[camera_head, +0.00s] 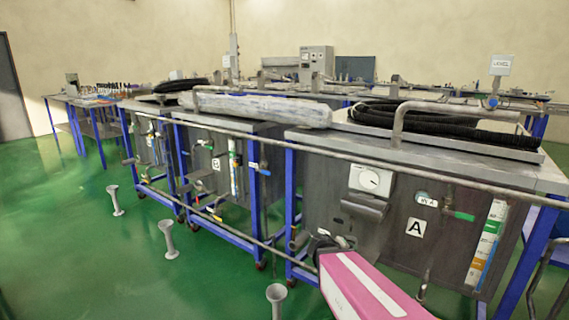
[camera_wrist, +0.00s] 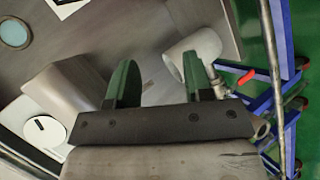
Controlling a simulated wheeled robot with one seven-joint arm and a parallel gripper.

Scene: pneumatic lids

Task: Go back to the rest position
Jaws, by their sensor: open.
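My gripper (camera_head: 325,240) is small and partly hidden behind my pink arm link in the head view. It is close to the lower left of the front panel of tank A (camera_head: 330,200). In the wrist view my gripper (camera_wrist: 158,78) has two green fingers standing well apart. Nothing is held between them; the grey panel (camera_wrist: 145,20) shows behind. A grey box-shaped bracket (camera_wrist: 65,90) lies left of the fingers, and a pale grey cylinder (camera_wrist: 195,52) lies behind the right finger. I cannot tell whether the finger touches the cylinder.
A white dial (camera_head: 371,180) and a green-handled valve (camera_head: 458,214) are on the panel. A long rail (camera_head: 330,157) runs along the front of the tanks. Black hoses (camera_head: 430,120) lie on top. Grey floor posts (camera_head: 167,238) stand on the green floor, which has open room at left.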

